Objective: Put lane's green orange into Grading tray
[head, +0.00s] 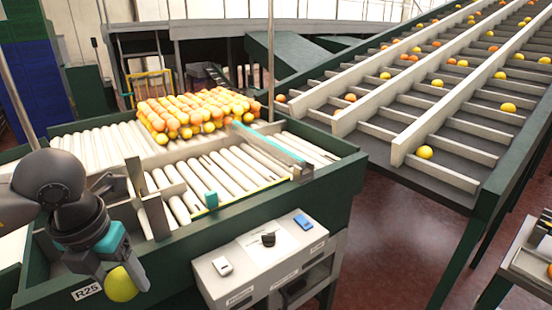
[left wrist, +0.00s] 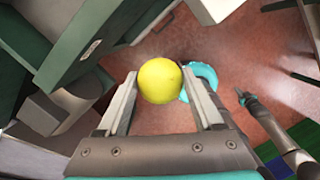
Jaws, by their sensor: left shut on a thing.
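A yellow-green orange (head: 121,285) is held by my left gripper (head: 128,268) at the lower left, just outside the front edge of the roller table. In the left wrist view the same orange (left wrist: 160,80) sits between the two fingers of my left gripper (left wrist: 162,92), with the floor below. What looks like my right arm comes in at the right of the left wrist view, and its gripper (left wrist: 241,95) is too small to read. I cannot make out which container is the Grading tray; the labels on the white front box (head: 265,258) are too small to read.
Many oranges (head: 190,112) lie packed on the roller table (head: 345,168). Thin dividers and a teal bar (head: 268,144) cross the rollers. The sloping conveyor (head: 420,100) at the right carries scattered fruit. Red floor (head: 385,235) is open between table and conveyor.

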